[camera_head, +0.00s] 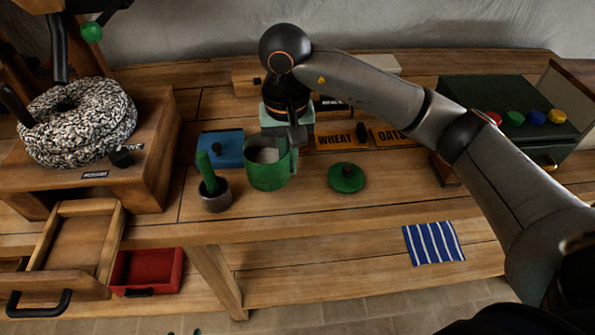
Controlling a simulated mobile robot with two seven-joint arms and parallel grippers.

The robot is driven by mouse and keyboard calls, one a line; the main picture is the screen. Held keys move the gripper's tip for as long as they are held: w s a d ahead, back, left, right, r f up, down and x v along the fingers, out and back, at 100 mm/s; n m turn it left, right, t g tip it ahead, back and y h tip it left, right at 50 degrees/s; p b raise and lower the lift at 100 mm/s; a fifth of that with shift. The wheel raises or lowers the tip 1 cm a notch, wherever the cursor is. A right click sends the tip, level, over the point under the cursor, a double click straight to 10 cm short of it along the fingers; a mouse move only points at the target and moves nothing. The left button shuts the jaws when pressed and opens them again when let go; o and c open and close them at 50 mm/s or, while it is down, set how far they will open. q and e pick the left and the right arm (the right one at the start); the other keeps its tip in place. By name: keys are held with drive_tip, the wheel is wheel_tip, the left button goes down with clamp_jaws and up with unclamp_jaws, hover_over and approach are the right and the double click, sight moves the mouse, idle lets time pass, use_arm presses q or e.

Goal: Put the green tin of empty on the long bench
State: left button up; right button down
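The green tin (267,176) stands upright on the long bench (330,226), its top uncovered and a pale grey inside showing. Its handle (293,160) is on the right side. My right gripper (291,140) reaches down from above to the tin's rim and handle. Its fingers overlap the handle in the picture, and I cannot tell whether they are closed on it. A round green lid (346,178) with a knob lies on the bench to the right of the tin. My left gripper is not in view.
A grey cup with a green pestle (214,194) and a blue box (221,148) are left of the tin. Labels WHEAT (335,140) and OATS (394,136) lie behind.

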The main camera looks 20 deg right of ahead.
sight(298, 185)
drive_tip(key=f, duration=0.1)
drive_tip(key=w+d+f, duration=0.1)
drive_tip(key=d+f, duration=0.1)
drive_tip(key=shift+w+d+f, duration=0.15)
drive_tip(key=shift+w+f, duration=0.1)
drive_tip(key=shift+w, duration=0.1)
drive_tip(key=f, duration=0.3)
drive_tip(key=shift+w+d+f+p, duration=0.1)
drive_tip(key=shift+w+d+p, duration=0.1)
drive_tip(key=shift+p, duration=0.15)
drive_tip(key=shift+f, duration=0.2)
drive_tip(key=shift+f+b, duration=0.2)
drive_tip(key=shift+b, duration=0.1)
drive_tip(key=c, duration=1.1)
unclamp_jaws()
drive_tip(key=shift+o, duration=0.2)
drive_tip(key=shift+r, duration=0.15)
